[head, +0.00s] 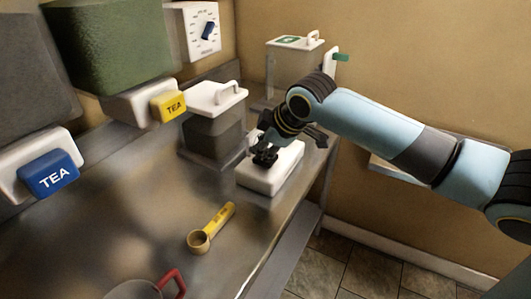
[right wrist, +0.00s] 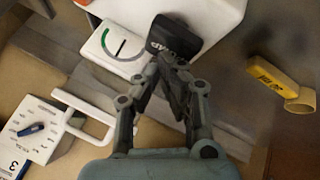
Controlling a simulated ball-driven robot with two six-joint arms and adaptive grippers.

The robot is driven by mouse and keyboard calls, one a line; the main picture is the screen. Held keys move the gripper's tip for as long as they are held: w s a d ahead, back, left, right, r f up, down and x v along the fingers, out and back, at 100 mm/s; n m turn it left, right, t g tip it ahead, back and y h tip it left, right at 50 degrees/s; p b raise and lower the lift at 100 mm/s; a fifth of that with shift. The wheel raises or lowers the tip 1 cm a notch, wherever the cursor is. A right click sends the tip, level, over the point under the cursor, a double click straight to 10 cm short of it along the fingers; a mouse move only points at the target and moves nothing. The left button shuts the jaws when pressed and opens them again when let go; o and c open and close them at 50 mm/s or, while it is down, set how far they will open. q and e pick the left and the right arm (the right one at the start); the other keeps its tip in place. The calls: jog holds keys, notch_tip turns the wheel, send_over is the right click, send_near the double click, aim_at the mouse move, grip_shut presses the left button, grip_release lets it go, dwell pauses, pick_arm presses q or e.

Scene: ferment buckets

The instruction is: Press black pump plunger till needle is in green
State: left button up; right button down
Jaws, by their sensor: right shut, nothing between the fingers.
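The white pump block (head: 283,173) lies on the steel bench near its right edge. My right gripper (head: 265,158) is shut and empty, low over it, and largely hides its top. In the right wrist view the black plunger (right wrist: 175,36), with pale lettering, is just beyond my shut fingertips (right wrist: 160,62); I cannot tell whether they touch it. Beside it a white gauge face (right wrist: 121,48) carries a green arc and a dark line. My left gripper is out of view.
A lidded bucket (head: 212,128) stands left of the pump, another (head: 292,66) behind it. A yellow scoop (head: 212,228) lies in front, and a red-handled pan (head: 140,289) is at the near edge. Tea-labelled bins line the left.

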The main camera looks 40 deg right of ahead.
aim_at(262, 157)
jog(key=shift+s+f+b, duration=0.1)
jog(key=shift+f+b, duration=0.3)
jog(key=shift+f, duration=0.65)
dwell(0.4)
dwell(0.4)
jog(key=shift+d+r+p, duration=0.1)
jog(key=shift+r+p, duration=2.05)
jog(key=shift+p, duration=0.3)
jog(key=shift+r, duration=0.1)
notch_tip(262, 157, up, 5)
jog(key=p, duration=0.5)
